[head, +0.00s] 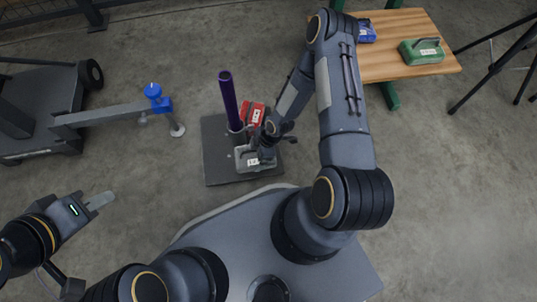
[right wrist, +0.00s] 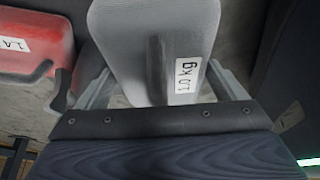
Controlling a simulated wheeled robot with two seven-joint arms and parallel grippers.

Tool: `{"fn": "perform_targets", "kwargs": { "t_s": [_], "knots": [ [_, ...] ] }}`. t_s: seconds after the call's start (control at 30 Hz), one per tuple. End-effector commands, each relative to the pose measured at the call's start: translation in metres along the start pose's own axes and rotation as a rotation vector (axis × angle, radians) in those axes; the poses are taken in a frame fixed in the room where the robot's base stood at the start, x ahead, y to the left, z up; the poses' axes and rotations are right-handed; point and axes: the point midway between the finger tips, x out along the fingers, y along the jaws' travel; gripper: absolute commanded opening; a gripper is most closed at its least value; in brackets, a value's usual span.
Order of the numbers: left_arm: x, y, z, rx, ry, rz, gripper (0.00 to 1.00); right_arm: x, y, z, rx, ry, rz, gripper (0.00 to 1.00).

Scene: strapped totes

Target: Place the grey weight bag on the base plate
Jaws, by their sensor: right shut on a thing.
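The grey weight bag (head: 243,164) is at the front of the dark square base plate (head: 216,172), in front of the purple post (head: 229,103). My right gripper (head: 267,150) reaches down from above and is shut on its handle. The right wrist view shows the grey bag (right wrist: 130,55) with a "1.0 kg" label between the fingers (right wrist: 155,85). I cannot tell whether the bag touches the plate. My left gripper (head: 101,201) is far to the left, away from everything; its finger gap does not show clearly.
A red weight bag (head: 249,114) lies on the plate beside the post and also shows in the right wrist view (right wrist: 38,48). A wooden table (head: 395,66) holds a blue bag (head: 366,31) and a green bag (head: 421,52). A blue-knobbed clamp arm (head: 110,115) stands left of the plate.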

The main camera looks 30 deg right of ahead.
Motion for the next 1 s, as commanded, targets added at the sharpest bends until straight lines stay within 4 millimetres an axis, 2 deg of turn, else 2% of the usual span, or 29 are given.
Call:
{"fn": "perform_targets", "kwargs": {
  "t_s": [0.03, 0.1, 0.33, 0.47, 0.63, 1.0],
  "knots": [
    [0.006, -0.003, 0.003, 0.000, 0.000, 0.000, 0.29, 0.011, 0.004, -0.003, -0.003, 0.003, 0.004, 0.32],
    [0.009, -0.004, 0.004, 0.000, 0.000, 0.000, 0.29, 0.018, 0.007, -0.005, -0.002, 0.003, 0.003, 0.32],
    [0.012, -0.005, 0.006, 0.000, 0.000, 0.000, 0.29, 0.027, 0.012, -0.008, -0.003, 0.003, 0.003, 0.32],
    [0.018, -0.008, 0.009, 0.000, 0.000, 0.000, 0.29, 0.041, 0.015, -0.009, -0.002, 0.003, 0.004, 0.32],
    [0.027, -0.012, 0.013, 0.000, 0.000, 0.000, 0.29, 0.062, 0.015, 0.001, 0.001, 0.003, 0.003, 0.32],
    [0.026, -0.012, 0.013, 0.000, 0.000, 0.000, 0.29, 0.064, 0.015, 0.002, -0.001, 0.003, 0.003, 0.32]
  ]
}}
